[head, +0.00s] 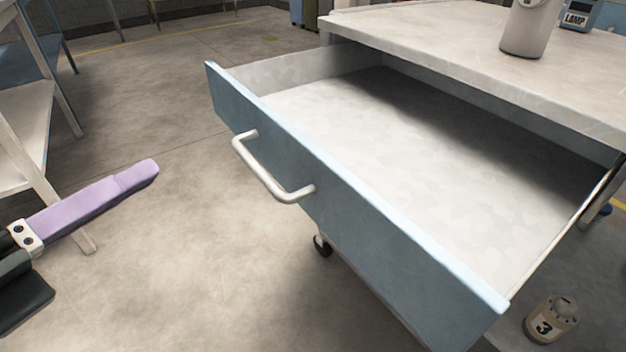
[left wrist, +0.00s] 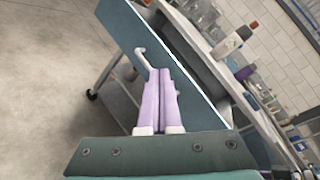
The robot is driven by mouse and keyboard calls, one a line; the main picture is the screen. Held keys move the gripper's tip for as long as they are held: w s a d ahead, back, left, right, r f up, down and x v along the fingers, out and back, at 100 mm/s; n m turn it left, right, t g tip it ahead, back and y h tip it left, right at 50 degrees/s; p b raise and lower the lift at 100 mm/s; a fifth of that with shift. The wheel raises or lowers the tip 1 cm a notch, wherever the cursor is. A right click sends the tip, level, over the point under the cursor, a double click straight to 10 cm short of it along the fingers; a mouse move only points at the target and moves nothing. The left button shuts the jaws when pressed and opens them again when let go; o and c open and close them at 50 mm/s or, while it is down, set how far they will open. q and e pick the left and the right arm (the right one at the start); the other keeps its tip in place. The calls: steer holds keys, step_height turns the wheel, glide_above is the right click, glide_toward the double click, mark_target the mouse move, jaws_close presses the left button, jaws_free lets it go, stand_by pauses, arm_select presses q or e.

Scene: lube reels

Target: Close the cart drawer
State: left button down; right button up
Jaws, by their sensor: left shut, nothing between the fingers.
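The cart drawer (head: 355,215) is pulled far out of the cart and looks empty inside. Its blue front carries a pale bar handle (head: 268,172). My left gripper (head: 155,168), with purple fingers, is at the left, apart from the drawer front and to the left of the handle. Its fingers are shut together and empty. In the left wrist view the fingers (left wrist: 157,72) point toward the blue drawer front (left wrist: 128,28) and overlap part of the handle (left wrist: 141,57). My right gripper is not in view.
The cart top (head: 430,40) holds a pale bottle (head: 526,28) and a container labelled LAMP (head: 580,14). A canister marked 3 (head: 550,320) stands below the drawer at the lower right. A shelf unit (head: 22,130) stands at the left. Open floor lies between it and the drawer.

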arm_select(q)
steer(key=s+d+f+m+g+h+b, duration=0.4)
steer(key=f+m+h+b, duration=0.35)
steer(key=m, duration=0.75)
glide_toward(333, 216)
steer(key=x, duration=0.6)
steer(key=shift+w+r, duration=0.1)
steer(key=shift+w, duration=0.05)
steer(key=shift+w+d, duration=0.2)
steer(key=shift+d, duration=0.1)
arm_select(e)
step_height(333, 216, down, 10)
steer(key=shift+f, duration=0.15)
